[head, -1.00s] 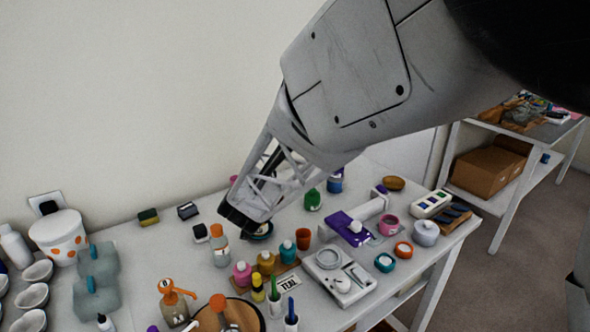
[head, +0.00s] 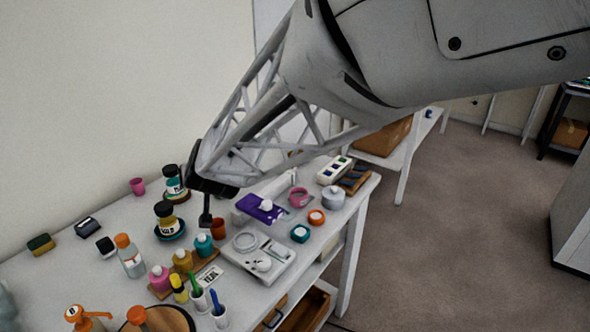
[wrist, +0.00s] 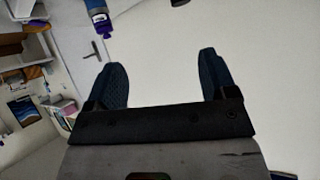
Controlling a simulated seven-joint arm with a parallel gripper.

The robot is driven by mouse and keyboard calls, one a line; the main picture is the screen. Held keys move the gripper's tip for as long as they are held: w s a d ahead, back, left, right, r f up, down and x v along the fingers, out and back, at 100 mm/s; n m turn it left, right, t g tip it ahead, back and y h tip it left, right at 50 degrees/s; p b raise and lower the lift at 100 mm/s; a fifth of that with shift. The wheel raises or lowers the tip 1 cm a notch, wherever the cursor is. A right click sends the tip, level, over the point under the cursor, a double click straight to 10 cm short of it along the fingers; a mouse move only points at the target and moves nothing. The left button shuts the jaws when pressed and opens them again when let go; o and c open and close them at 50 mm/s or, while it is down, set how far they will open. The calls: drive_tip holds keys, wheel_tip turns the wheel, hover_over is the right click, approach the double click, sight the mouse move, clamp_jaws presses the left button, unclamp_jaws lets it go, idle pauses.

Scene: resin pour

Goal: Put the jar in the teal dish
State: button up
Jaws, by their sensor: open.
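A jar with a black lid and yellow label (head: 165,213) stands upright in a shallow dark blue-teal dish (head: 182,233) in the head view. My gripper (head: 206,217) is just right of both jars, above the table. In the wrist view, my gripper (wrist: 163,63) is open, with only a plain pale surface between its fingers. I cannot tell the jars in that view.
A terracotta cup (head: 218,230), several small paint bottles (head: 182,260) and a white scale (head: 258,258) stand close in front and right. A pink cup (head: 138,186) stands at the back left. The table between jars and wall is fairly clear.

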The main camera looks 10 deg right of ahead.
drive_tip(key=s+d+m+g+h, duration=0.3)
drive_tip(key=s+d+g, duration=0.4)
drive_tip(key=s+d, duration=2.3)
drive_tip(key=shift+d+r+g+h, duration=0.15)
drive_tip(key=shift+r+g+h, duration=0.25)
drive_tip(key=shift+h, duration=0.4)
